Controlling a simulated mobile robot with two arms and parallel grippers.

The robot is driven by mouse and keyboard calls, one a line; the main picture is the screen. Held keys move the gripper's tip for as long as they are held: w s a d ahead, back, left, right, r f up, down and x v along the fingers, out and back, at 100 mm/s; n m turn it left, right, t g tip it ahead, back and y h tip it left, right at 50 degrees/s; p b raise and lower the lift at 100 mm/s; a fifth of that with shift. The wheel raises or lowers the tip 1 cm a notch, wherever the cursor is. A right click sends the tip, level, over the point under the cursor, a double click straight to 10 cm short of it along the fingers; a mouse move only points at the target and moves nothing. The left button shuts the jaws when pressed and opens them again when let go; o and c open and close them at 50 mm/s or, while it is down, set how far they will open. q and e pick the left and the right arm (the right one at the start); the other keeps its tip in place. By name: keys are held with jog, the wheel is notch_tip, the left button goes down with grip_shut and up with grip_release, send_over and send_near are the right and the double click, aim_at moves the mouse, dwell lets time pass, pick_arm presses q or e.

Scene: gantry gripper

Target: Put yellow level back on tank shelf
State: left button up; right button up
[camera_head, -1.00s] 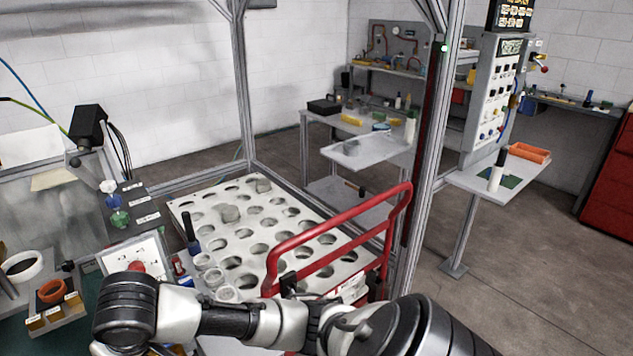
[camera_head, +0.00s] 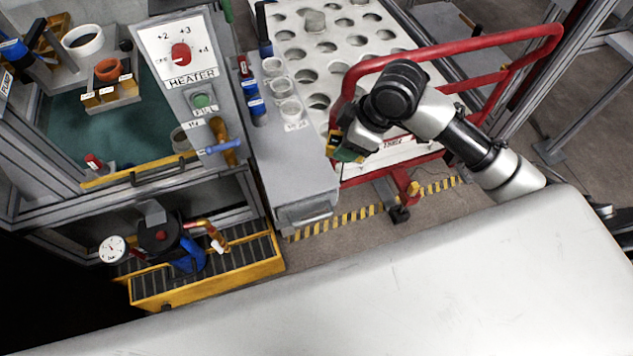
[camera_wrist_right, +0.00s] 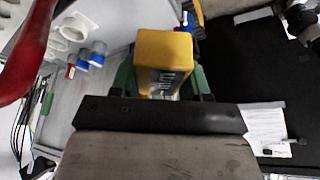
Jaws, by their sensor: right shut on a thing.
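My right gripper (camera_head: 345,150) is shut on the yellow level (camera_wrist_right: 165,50). In the right wrist view, the level's yellow end stands between the green fingers. In the head view, only a small yellow part of it shows, beside the red rail and to the right of the grey ledge (camera_head: 300,185). I cannot tell for sure which ledge is the tank shelf. My left gripper is not in view.
A heater panel (camera_head: 180,65) with a red knob stands beside the tank. White cups (camera_head: 290,108) and blue-capped bottles (camera_head: 256,108) stand on the ledge. The red-railed cart (camera_head: 470,48) is close to my right arm. A yellow-edged grate (camera_head: 210,285) with a pump lies below.

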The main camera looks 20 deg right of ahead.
notch_tip(320, 180, down, 7)
jog(key=n+g+b, duration=0.2)
jog(key=n+b, duration=0.1)
jog(key=n, duration=0.1)
jog(key=n+b, duration=0.3)
send_over(312, 175)
jog(key=d, duration=0.1)
jog(key=shift+g, duration=0.3)
notch_tip(312, 175, down, 10)
jog(key=shift+w+d+r, duration=0.1)
notch_tip(312, 175, down, 4)
jog(key=shift+r+y+b, duration=0.1)
jog(key=shift+y+b, duration=0.2)
jog(key=shift+b, duration=0.1)
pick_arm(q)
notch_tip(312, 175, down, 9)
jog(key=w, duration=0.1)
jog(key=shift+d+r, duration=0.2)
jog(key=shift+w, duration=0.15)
pick_arm(e)
jog(key=shift+f, duration=0.25)
jog(key=o, duration=1.1)
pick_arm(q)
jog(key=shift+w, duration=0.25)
